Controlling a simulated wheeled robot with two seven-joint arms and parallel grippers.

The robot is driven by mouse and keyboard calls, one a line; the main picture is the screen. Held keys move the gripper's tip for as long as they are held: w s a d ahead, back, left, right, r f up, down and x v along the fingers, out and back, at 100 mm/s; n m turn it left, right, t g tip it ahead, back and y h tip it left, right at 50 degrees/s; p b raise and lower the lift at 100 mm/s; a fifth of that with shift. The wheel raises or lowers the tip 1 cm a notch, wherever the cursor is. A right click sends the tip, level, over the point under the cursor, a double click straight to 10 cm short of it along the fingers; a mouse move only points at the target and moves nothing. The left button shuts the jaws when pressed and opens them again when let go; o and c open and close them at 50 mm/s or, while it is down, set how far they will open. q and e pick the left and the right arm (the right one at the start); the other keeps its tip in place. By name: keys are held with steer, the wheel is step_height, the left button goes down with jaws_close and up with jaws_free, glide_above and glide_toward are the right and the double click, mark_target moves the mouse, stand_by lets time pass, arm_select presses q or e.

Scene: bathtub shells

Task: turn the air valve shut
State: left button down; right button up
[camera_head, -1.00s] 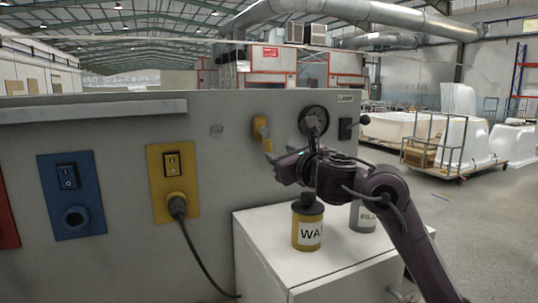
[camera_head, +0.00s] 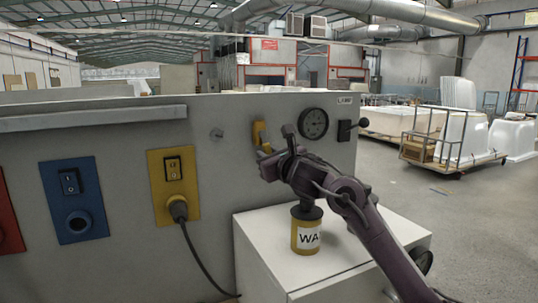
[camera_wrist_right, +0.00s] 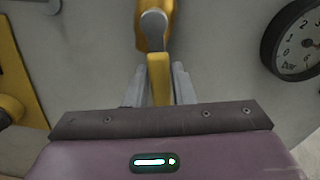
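The air valve is a yellow lever (camera_head: 259,134) on the grey panel, left of the round gauge. In the right wrist view the lever (camera_wrist_right: 159,78) hangs from a grey pivot, its lower part pointing at my gripper. My right gripper (camera_head: 266,152) is at the lever's lower end. In the wrist view its two grey fingers (camera_wrist_right: 160,84) stand close against both sides of the lever and look shut on it. The exact contact is partly hidden. My left gripper is not in view.
A round gauge (camera_head: 314,123) and a black switch (camera_head: 344,130) are right of the valve. Blue (camera_head: 72,215) and yellow (camera_head: 188,203) socket plates are to the left. A yellow canister (camera_head: 305,240) stands on the white cabinet (camera_head: 350,266) below my right arm.

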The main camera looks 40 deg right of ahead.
jaws_close()
